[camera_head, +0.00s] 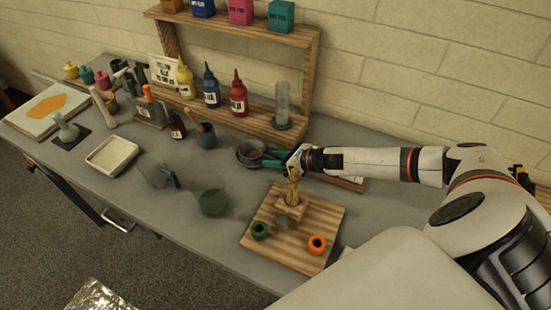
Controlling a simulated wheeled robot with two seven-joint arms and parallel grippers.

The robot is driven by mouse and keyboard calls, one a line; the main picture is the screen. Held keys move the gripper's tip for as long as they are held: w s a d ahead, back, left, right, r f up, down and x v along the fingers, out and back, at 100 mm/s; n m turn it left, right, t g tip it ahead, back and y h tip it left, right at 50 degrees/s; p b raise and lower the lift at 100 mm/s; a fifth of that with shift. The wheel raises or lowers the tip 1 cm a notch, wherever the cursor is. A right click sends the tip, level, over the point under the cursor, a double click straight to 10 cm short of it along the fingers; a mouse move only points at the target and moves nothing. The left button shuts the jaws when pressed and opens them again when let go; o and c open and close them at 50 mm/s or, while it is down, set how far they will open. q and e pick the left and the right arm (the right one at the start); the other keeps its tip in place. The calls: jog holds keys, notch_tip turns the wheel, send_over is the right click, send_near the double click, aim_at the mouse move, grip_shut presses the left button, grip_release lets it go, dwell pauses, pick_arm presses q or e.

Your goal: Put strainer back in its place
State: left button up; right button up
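A round dark grey mesh-like dish, which looks like the strainer (250,152), lies on the grey table near the foot of the wooden shelf. My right gripper (279,159) reaches in from the right, with its dark fingers beside the right edge of this dish. A green part shows by the fingers; I cannot tell whether it is a handle. The fingers are too small and partly covered to tell whether they are open or shut on anything. My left gripper is not in view.
A wooden board (330,225) with a green ring (260,230), an orange ring (317,243) and a block holding brushes stands in front of my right wrist. Bottles and a clear cylinder (282,104) line the shelf (245,118). A white tray (111,155) lies left.

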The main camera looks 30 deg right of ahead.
jog(key=b+v, duration=0.1)
jog(key=v, duration=0.8)
jog(key=shift+s+d+r, duration=0.1)
jog(key=shift+s+d, duration=0.1)
jog(key=shift+s, duration=0.15)
jog(key=shift+v, duration=1.05)
